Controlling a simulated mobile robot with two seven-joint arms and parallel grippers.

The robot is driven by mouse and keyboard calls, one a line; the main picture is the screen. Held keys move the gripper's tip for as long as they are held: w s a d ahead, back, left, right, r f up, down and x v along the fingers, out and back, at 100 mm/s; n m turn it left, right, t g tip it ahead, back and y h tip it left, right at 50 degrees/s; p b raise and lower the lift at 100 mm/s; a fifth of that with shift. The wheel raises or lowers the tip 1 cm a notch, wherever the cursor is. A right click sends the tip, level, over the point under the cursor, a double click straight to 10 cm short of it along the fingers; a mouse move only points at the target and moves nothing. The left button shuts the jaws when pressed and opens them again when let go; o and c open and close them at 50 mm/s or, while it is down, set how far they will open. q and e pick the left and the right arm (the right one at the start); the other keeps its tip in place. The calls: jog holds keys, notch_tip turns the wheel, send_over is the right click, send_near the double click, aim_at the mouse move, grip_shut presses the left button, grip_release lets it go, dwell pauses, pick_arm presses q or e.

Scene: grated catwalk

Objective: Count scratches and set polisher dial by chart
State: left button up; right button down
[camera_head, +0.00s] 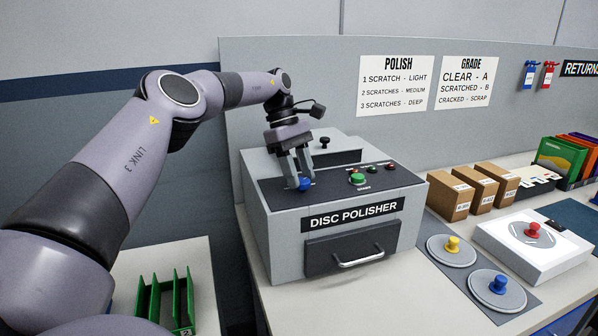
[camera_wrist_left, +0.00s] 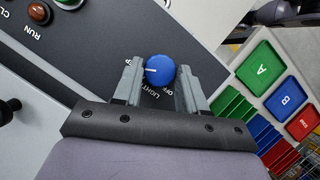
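My left gripper (camera_head: 299,170) points down at the front left of the disc polisher's (camera_head: 283,230) dark top, with its fingers either side of the blue dial (camera_head: 305,184). In the left wrist view the blue dial (camera_wrist_left: 160,71) sits between the fingertips, its white mark pointing left; whether they press on it is unclear. "LIGHT" and "OFF" show beside it. The POLISH chart (camera_head: 396,84) reads 1 scratch light, 2 scratches medium, 3 scratches deep. A disc with a red knob (camera_head: 532,230) lies on a white box (camera_head: 568,256); its scratches are too small to count. My right gripper is out of view.
Discs with yellow (camera_head: 452,245) and blue (camera_head: 498,285) knobs lie on a grey mat right of the polisher. Brown boxes (camera_head: 448,193) stand behind. A green rack (camera_head: 168,300) is at lower left. The polisher has a green START button (camera_head: 357,180) and a closed front drawer (camera_head: 345,252).

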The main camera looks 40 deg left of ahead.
pick_arm(q)
jog(key=shift+o, duration=1.4)
